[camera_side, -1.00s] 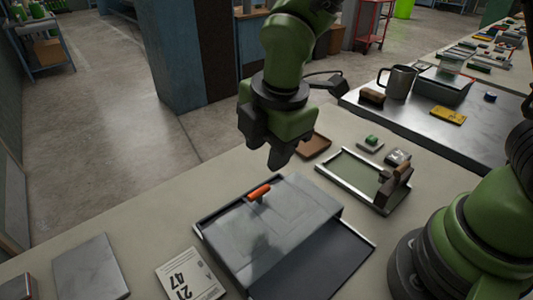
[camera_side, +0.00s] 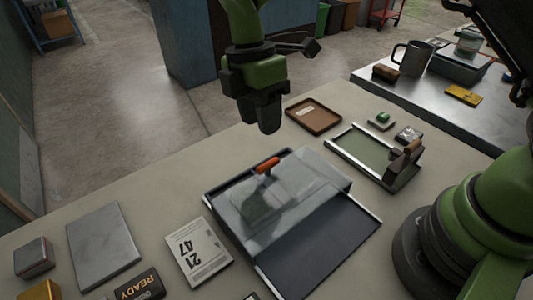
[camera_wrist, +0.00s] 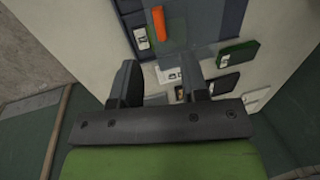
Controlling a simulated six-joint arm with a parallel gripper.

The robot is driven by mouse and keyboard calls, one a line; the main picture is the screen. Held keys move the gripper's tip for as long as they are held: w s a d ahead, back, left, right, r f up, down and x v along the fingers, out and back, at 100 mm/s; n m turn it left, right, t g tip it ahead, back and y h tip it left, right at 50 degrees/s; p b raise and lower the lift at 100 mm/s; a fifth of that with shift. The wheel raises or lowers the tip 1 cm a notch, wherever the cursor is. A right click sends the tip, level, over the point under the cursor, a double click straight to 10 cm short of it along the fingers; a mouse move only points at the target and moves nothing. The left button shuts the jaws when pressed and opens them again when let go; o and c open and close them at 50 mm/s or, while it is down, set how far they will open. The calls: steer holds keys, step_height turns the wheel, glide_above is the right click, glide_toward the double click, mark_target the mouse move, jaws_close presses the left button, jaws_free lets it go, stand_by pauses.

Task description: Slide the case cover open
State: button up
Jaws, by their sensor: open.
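The case (camera_side: 367,234) is a shallow dark tray with a light metal rim, lying on the bench. Its clear greyish cover (camera_side: 315,187) lies over the far-left part, and a dark floor shows bare at the near right. A blurred dark shape shows through the cover. An orange handle (camera_side: 267,165) stands on the cover near its far edge; it also shows in the wrist view (camera_wrist: 158,22). My gripper (camera_side: 258,116) is open and empty, above and beyond the handle, not touching it. Both fingers (camera_wrist: 160,75) show in the wrist view.
A brown tray (camera_side: 314,116) and a green-floored tray (camera_side: 360,150) with a brown-handled block (camera_side: 403,158) lie beyond the case. A numbered card (camera_side: 198,250), a grey plate (camera_side: 102,245) and a READY block (camera_side: 140,286) lie left. A mug (camera_side: 412,58) stands on the dark side bench.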

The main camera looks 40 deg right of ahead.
mark_target(268, 162)
steer(key=f, duration=0.2)
steer(key=s+f, duration=0.1)
steer(key=f, duration=0.5)
steer(key=shift+s, duration=0.35)
steer(key=shift+c, duration=0.2)
jaws_close()
